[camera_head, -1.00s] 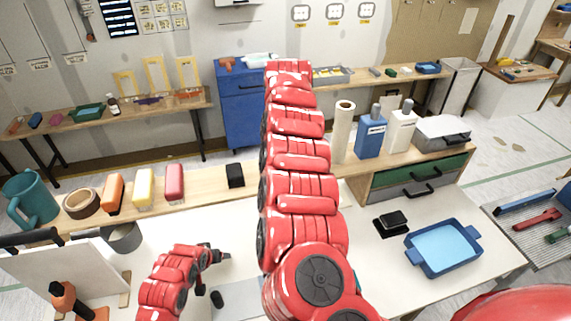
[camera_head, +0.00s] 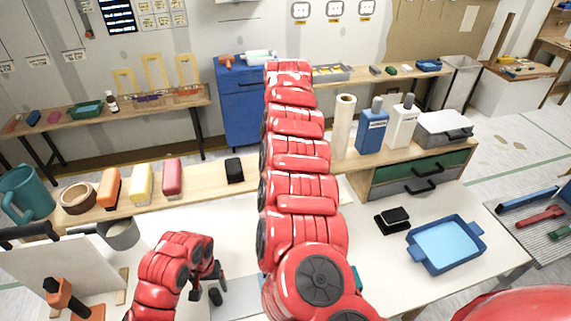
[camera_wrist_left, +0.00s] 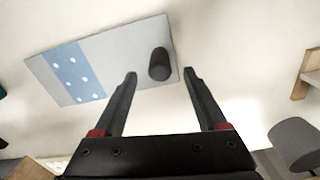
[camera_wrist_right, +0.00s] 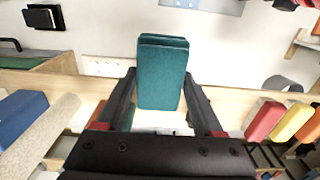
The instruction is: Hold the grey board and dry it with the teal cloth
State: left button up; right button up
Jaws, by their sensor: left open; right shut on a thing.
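The grey board (camera_wrist_left: 110,58) lies flat on the white table, with a black upright knob (camera_wrist_left: 159,64) near one end and a blue band (camera_wrist_left: 75,74) with white drops across the other. In the head view the board (camera_head: 235,302) is partly hidden by my right arm. My left gripper (camera_wrist_left: 160,73) is open and empty, fingers pointing down toward the knob, which shows between the fingertips; I cannot tell the remaining height. My right gripper (camera_wrist_right: 159,73) is shut on the folded teal cloth (camera_wrist_right: 162,80), held above the table; the head view mostly hides it behind my arm.
A blue tray (camera_head: 447,245) and a black pad (camera_head: 392,220) are on the table's right. A grey cup (camera_head: 122,234) and a white panel on a stand (camera_head: 62,268) are at left. Bottles, a paper roll (camera_head: 343,125) and several coloured blocks line the back shelf.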

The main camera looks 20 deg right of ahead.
aim_at(213, 291)
pick_arm(q)
notch_tip(213, 291, down, 8)
jog(key=b, duration=0.6)
jog(key=shift+r+b, duration=0.25)
jog(key=shift+b, duration=0.1)
jog(key=shift+r, duration=0.1)
grip_shut()
grip_release()
jog(key=shift+r+p, duration=0.95)
jog(key=shift+p, duration=0.2)
